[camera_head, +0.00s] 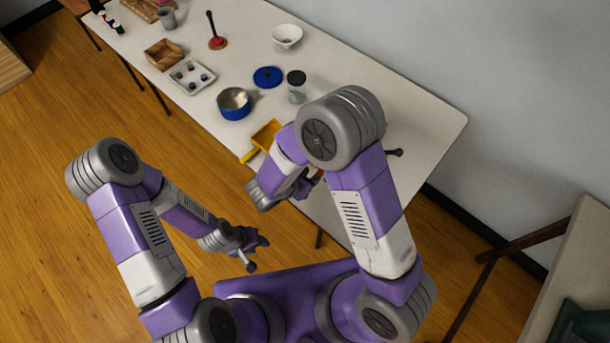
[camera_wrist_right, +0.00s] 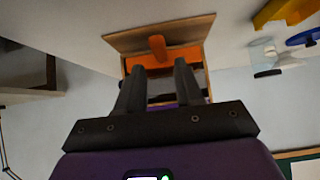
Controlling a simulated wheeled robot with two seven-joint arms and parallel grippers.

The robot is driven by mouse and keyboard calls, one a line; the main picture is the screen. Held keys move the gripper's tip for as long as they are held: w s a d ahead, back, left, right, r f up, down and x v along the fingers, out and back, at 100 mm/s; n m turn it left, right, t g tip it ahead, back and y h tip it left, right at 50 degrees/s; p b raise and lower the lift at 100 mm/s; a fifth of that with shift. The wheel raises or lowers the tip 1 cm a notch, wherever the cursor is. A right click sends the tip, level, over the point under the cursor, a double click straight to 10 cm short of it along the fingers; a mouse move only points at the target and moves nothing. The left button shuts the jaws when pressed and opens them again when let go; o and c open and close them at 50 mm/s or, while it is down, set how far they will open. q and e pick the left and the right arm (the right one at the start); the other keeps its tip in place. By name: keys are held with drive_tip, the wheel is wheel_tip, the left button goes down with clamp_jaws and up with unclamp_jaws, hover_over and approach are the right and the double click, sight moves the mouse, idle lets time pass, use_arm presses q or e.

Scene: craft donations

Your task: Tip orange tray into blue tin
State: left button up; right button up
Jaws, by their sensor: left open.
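The blue tin (camera_head: 234,111) stands open on the long table in the head view, with something pale inside. In the right wrist view an orange piece with a stubby upright handle (camera_wrist_right: 157,46), likely the orange tray, sits at a tan wooden box or holder (camera_wrist_right: 120,40). My right arm mostly hides this spot in the head view. My right gripper (camera_wrist_right: 160,68) looks open, its fingertips on either side just short of the handle; I see no grip. My left gripper (camera_head: 247,246) is open and empty, low beside the table's near side.
A yellow-orange scoop-like tray (camera_head: 266,135) lies nearby and shows in the right wrist view (camera_wrist_right: 285,10). A blue lid (camera_head: 267,76) and black-lidded jar (camera_head: 297,87) stand near the tin. A muffin tray (camera_head: 192,77), wooden box (camera_head: 163,54) and white bowl (camera_head: 287,36) lie farther off.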

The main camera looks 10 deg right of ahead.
sight(320, 172)
drive_tip(key=shift+b+x, duration=0.8)
drive_tip(key=shift+x, duration=2.3)
clamp_jaws()
drive_tip(key=shift+r+p, duration=0.3)
drive_tip(key=shift+p, duration=0.25)
